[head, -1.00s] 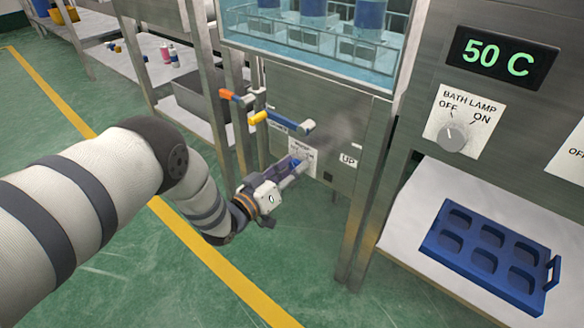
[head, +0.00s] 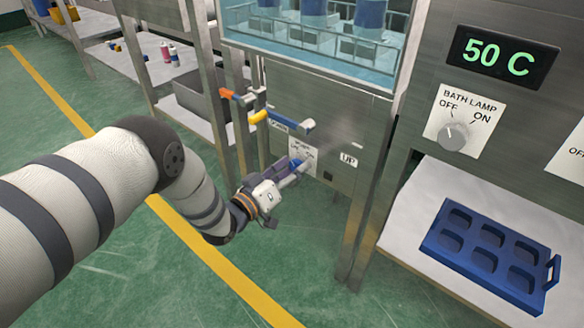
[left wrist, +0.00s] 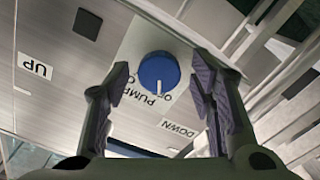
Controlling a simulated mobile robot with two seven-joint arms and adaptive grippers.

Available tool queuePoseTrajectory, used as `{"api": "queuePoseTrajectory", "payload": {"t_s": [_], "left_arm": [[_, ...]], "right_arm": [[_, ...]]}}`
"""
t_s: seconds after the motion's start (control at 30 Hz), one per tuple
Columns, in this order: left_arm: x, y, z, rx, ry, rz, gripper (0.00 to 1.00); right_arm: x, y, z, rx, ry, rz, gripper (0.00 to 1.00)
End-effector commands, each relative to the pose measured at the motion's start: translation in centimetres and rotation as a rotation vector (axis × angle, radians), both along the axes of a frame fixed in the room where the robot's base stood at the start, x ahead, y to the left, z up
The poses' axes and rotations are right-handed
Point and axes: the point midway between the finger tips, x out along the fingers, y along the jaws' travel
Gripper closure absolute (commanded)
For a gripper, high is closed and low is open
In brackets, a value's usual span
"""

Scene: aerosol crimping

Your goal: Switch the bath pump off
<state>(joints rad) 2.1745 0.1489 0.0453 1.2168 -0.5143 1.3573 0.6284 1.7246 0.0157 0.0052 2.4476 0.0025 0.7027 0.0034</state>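The bath pump control is a round blue knob (left wrist: 159,72) with a white pointer mark, on a white plate (left wrist: 142,112) lettered PUMP. The mark points to the lower side of the left wrist picture, near lettering that begins with O and is partly hidden. My left gripper (left wrist: 162,88) is open, with one finger on each side of the knob and gaps showing between. In the head view my left gripper (head: 292,172) is at the lower panel, in front of the pump plate (head: 303,152), and largely hides the knob. My right gripper is not in view.
UP (head: 349,160) and DOWN (left wrist: 179,130) labels flank the plate. A bath lamp knob (head: 453,136) and a blue tray (head: 487,250) are at the right. A metal post (head: 365,200) stands right of the panel.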

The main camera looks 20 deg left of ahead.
Motion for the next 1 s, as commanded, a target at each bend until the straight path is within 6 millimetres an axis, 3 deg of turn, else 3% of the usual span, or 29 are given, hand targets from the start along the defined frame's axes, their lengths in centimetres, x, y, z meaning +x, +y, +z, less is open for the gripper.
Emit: {"api": "queuePoseTrajectory", "payload": {"t_s": [0.27, 0.7, 1.0], "left_arm": [[-0.3, 0.2, 0.1, 0.002, -0.001, 0.001, 0.49], [-9.9, 3.7, 0.0, 0.0, 0.0, 0.002, 0.49], [-11.3, 4.1, 0.1, -0.001, -0.002, 0.0, 0.49]], "right_arm": [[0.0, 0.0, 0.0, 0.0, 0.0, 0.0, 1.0], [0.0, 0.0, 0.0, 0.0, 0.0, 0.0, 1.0], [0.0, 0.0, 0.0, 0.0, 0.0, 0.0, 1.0]]}}
